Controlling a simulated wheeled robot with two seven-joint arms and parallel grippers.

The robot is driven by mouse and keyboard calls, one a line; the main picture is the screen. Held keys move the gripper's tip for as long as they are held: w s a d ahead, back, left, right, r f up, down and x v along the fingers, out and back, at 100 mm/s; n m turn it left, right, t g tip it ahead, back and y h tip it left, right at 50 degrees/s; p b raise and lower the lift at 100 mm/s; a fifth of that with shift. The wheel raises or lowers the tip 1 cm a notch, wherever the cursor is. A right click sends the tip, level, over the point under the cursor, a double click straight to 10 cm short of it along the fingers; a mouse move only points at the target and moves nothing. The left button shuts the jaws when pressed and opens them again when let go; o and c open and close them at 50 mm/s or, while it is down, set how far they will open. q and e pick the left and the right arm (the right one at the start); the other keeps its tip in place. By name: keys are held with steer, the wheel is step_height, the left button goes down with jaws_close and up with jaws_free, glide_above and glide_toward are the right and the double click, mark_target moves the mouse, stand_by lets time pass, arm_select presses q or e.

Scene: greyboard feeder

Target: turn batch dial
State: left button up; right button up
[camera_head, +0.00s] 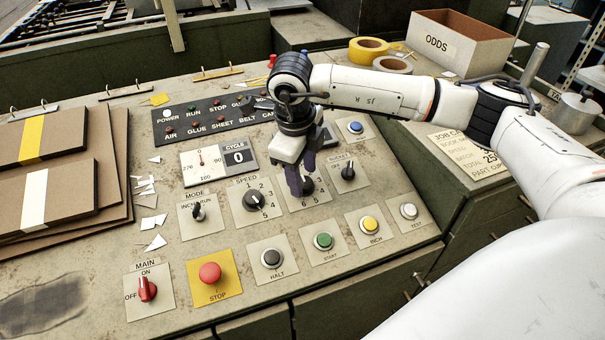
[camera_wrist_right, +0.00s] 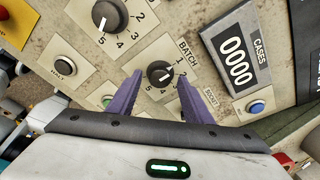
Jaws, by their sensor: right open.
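The batch dial (camera_wrist_right: 160,74) is a black knob with a white pointer line on a pale numbered plate, labelled BATCH in the right wrist view. In the head view the batch dial (camera_head: 307,186) is partly hidden by my right gripper. My right gripper (camera_head: 299,190) points down at it. In the right wrist view its two purple fingers (camera_wrist_right: 156,92) are apart, one on each side of the knob, with visible space between. I cannot tell whether they touch it. The left gripper is not in view.
A button row with the red stop button (camera_head: 210,273) and green start button (camera_head: 323,241) runs in front. The ODDS box (camera_head: 462,44) stands at the back right.

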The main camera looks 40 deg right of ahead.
steer(key=shift+w+f, duration=0.1)
steer(key=shift+f, duration=0.45)
steer(key=c, duration=1.1)
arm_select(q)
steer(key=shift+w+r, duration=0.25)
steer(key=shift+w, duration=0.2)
arm_select(e)
steer(key=shift+o, duration=0.2)
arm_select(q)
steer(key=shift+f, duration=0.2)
arm_select(e)
steer(key=shift+m, duration=0.4)
steer(key=m+b, duration=0.1)
steer(key=m, duration=0.1)
steer(key=shift+d+m+y, duration=0.15)
steer(key=shift+m+y, duration=0.15)
steer(key=m+b, duration=0.1)
steer(key=m, duration=0.1)
steer(key=shift+m+y, duration=0.3)
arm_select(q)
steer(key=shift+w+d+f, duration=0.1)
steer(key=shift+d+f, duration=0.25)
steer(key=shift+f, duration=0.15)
arm_select(e)
steer(key=shift+w+d+m, duration=0.1)
steer(key=shift+m, duration=0.7)
